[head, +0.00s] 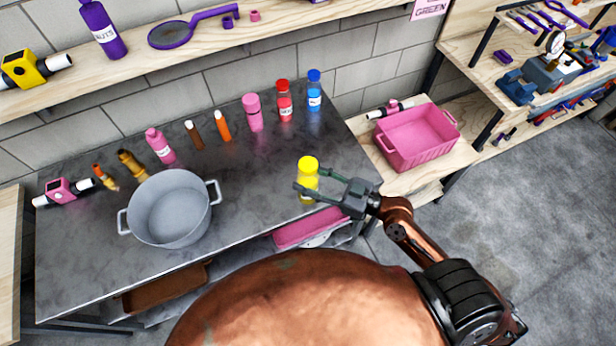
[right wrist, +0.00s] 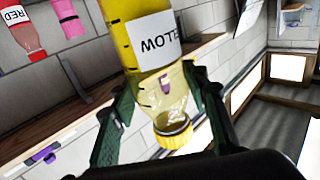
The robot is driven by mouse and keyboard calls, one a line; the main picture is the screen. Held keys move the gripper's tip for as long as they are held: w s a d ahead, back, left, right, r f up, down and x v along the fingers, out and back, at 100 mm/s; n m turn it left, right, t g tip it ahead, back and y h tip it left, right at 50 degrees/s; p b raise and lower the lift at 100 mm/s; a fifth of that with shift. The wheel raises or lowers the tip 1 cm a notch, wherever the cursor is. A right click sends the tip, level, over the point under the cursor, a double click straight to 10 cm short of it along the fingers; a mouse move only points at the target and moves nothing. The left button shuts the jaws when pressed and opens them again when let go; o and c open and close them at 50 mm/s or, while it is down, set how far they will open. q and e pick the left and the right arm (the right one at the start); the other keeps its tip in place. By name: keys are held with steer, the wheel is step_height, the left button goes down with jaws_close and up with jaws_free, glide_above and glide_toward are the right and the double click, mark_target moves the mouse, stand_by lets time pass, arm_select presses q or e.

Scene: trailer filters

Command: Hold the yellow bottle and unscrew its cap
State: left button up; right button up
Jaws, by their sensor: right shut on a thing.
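The yellow bottle (head: 307,184) is upright near the right front edge of the dark worktop, with its yellow cap (head: 308,163) on top. My right gripper (head: 311,181) is shut on the bottle, one finger on each side. I cannot tell whether the bottle's base touches the worktop. My left gripper is not in view.
The worktop (head: 255,215) holds a grey pot (head: 170,208) at left and several bottles along the back, including a red one (head: 285,100) and a blue one (head: 314,90). A pink crate (head: 418,137) stands at right. The worktop is clear between pot and yellow bottle.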

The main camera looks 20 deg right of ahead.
mark_target(313, 160)
jaws_close()
steer(key=shift+w+d+r+m+t+h, duration=0.3)
steer(key=shift+w+d+m+t+h, duration=0.4)
steer(key=shift+m+h, duration=1.05)
steer(key=shift+w+d+r+m+t+h, duration=0.4)
steer(key=shift+w+m+t+h, duration=0.45)
steer(key=shift+h, duration=1.45)
steer(key=shift+w+d+r+m+t+h, duration=0.25)
steer(key=shift+w+d+m+t+h, duration=0.45)
steer(key=shift+m+h, duration=1.2)
steer(key=shift+s+a, duration=0.2)
steer(key=shift+s, duration=0.05)
